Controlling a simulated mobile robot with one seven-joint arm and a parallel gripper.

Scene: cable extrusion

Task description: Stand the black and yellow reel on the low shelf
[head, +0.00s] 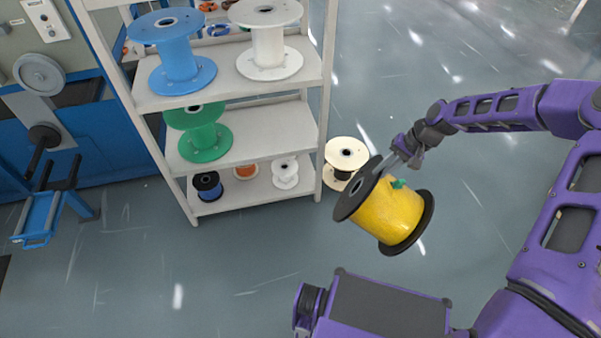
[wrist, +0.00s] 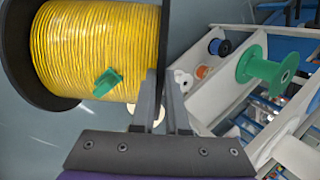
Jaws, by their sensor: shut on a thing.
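The black and yellow reel (head: 388,211) has black flanges and a yellow winding with a small green clip. It hangs tilted in the air, right of the shelf unit and in front of it. My gripper (head: 389,163) is shut on the rim of one black flange. In the wrist view the reel (wrist: 95,45) fills the upper left, with the flange edge between the fingers of my gripper (wrist: 164,82). The low shelf (head: 246,193) is the bottom board of the white rack; its front strip is bare. Its far part is partly hidden by the boards above.
A black-and-blue reel (head: 207,184), an orange reel (head: 245,169) and a small white reel (head: 285,172) stand on the low shelf. A cream reel (head: 347,152) stands beside the rack's right post. A green reel (head: 203,140) is on the middle shelf. Floor in front is clear.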

